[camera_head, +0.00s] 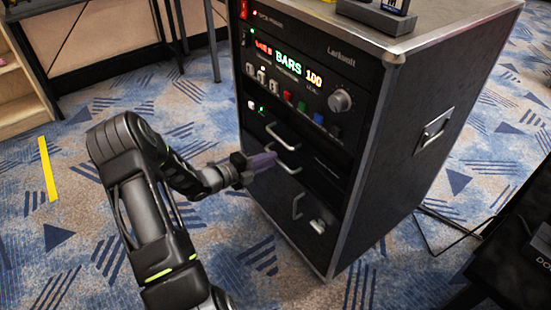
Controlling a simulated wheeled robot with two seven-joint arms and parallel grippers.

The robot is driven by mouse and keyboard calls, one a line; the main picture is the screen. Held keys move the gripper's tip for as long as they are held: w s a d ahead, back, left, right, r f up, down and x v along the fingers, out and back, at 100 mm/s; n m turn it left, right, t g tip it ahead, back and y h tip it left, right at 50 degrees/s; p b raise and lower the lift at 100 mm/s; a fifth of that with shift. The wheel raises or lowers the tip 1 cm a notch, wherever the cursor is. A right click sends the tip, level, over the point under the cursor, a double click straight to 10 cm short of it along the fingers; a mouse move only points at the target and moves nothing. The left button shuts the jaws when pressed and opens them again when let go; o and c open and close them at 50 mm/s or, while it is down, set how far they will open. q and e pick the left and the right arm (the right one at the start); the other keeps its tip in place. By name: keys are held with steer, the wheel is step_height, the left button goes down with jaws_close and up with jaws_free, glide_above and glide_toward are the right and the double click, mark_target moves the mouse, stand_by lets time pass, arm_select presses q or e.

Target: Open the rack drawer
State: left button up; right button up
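The rack (440,150) is a black case with metal edges, standing on the carpet. Its front has a lit panel reading "BARS 100" at the top and dark drawer fronts below. Silver handles show on the front: an upper handle (283,137), a middle handle (290,167) and a lower handle (297,206). My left gripper (265,161) is at the front, with its purplish fingers pointing right, close to the left end of the middle handle. I cannot tell whether the fingers touch it or how far apart they are. The drawers look flush with the front. My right gripper is not in view.
A small dark stand (377,14) sits on top of the rack. Dark furniture (510,250) stands at the lower right, with a cable on the floor near it. A wooden shelf (22,95) is at the left. The carpet before the rack is clear.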

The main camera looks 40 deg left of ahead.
arm_select(q)
steer(key=shift+x, duration=1.5)
steer(key=shift+c, duration=0.4)
jaws_close()
